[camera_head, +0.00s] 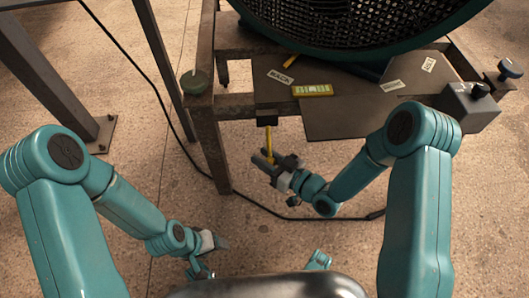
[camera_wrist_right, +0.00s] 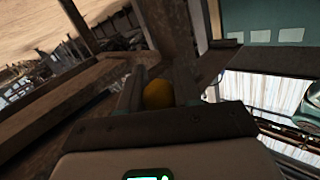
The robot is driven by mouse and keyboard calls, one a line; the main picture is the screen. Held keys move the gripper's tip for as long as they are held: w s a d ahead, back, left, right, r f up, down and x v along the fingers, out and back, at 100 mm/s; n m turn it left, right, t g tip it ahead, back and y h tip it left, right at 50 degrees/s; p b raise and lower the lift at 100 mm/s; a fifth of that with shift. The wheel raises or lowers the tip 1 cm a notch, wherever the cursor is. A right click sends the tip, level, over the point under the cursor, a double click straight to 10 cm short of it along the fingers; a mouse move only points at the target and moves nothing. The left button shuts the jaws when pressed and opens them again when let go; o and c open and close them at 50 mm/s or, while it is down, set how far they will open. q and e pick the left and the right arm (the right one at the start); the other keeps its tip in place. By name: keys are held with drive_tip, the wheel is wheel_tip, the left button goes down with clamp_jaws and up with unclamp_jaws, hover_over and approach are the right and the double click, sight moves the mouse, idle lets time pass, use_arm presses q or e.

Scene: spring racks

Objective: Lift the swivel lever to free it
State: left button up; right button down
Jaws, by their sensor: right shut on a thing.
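The swivel lever (camera_head: 269,139) is a thin yellow bar hanging nearly upright from a dark block (camera_head: 267,121) under the front edge of the rack's plate. My right gripper (camera_head: 264,162) is shut on its lower end. In the right wrist view a rounded yellow end of the lever (camera_wrist_right: 158,95) sits between the fingers of my right gripper (camera_wrist_right: 165,98); the rest of the lever is hidden there. My left gripper (camera_head: 215,243) hangs low at the left, well away from the lever, and its jaw opening is unclear.
The dark metal rack (camera_head: 212,155) carries a large round mesh drum (camera_head: 350,22) and a labelled plate (camera_head: 350,118). A grey box with a knob (camera_head: 468,105) stands at its right. A black cable (camera_head: 150,75) runs along the floor. The speckled floor (camera_head: 100,165) at left is mostly clear.

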drive_tip(key=shift+s+a+r+m+g+h+p, duration=0.1)
drive_tip(key=shift+s+r+m+g+h+p, duration=0.25)
drive_tip(key=shift+r+p, duration=0.5)
drive_tip(key=shift+s+d+r+m+g+h+p, duration=0.1)
drive_tip(key=shift+s+r+m+g+p, duration=0.45)
drive_tip(key=shift+p, duration=0.5)
drive_tip(key=shift+s+a+r+m+g+h+p, duration=0.1)
drive_tip(key=shift+s+r+m+g+h+p, duration=0.25)
drive_tip(key=shift+r+p, duration=0.55)
drive_tip(key=shift+w, duration=0.1)
drive_tip(key=c, duration=0.8)
unclamp_jaws()
drive_tip(key=shift+f, duration=0.1)
